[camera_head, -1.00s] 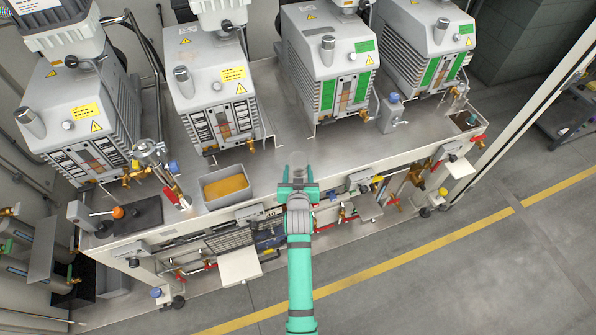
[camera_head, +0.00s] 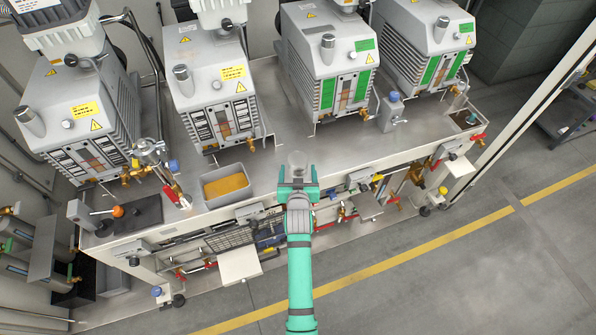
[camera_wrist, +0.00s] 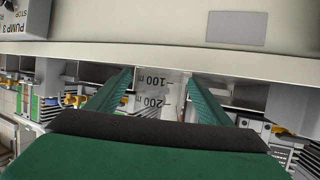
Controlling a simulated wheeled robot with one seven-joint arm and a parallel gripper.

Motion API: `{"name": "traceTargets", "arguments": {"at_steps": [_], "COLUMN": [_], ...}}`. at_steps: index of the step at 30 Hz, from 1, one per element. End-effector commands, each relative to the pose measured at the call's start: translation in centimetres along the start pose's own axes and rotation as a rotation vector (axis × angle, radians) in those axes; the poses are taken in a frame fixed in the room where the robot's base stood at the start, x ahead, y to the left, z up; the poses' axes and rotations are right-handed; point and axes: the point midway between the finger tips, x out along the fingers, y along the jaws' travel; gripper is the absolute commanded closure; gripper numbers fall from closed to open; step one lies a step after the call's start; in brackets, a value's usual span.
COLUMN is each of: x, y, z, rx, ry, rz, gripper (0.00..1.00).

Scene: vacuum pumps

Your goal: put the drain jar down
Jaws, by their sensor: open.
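The drain jar (camera_head: 297,158) is a small clear vessel standing on the metal bench top (camera_head: 275,120), near its front edge. In the wrist view the jar (camera_wrist: 157,96) shows 100 and 200 marks, printed upside down in the picture, and lies between the two green fingers. My gripper (camera_head: 298,172) is open at the bench's front edge, on the near side of the jar. The gripper (camera_wrist: 160,85) shows a gap between each fingertip and the jar. The jar's lower part is partly hidden by the gripper in the head view.
A grey tray of amber liquid (camera_head: 209,202) stands left of the gripper. Several vacuum pumps (camera_head: 330,65) line the back of the bench. Valves and pipes (camera_head: 345,210) sit below the front edge. Bench around the jar is clear.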

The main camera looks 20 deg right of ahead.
Motion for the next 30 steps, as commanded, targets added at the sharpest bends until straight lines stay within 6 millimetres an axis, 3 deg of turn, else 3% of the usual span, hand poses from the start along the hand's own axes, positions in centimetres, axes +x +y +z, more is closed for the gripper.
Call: {"name": "traceTargets", "arguments": {"at_steps": [5, 18, 24, 30], "x": [-1.3, -9.0, -10.6, -10.8], "y": [0.0, 0.0, 0.0, 0.0], "z": [0.1, 0.1, 0.0, 0.0], "rx": [0.0, 0.0, 0.0, 0.0], "ry": [-0.001, -0.001, 0.001, 0.001], "rz": [0.0, 0.0, 0.0, 0.0], "gripper": [0.27, 0.27, 0.27, 0.27]}}
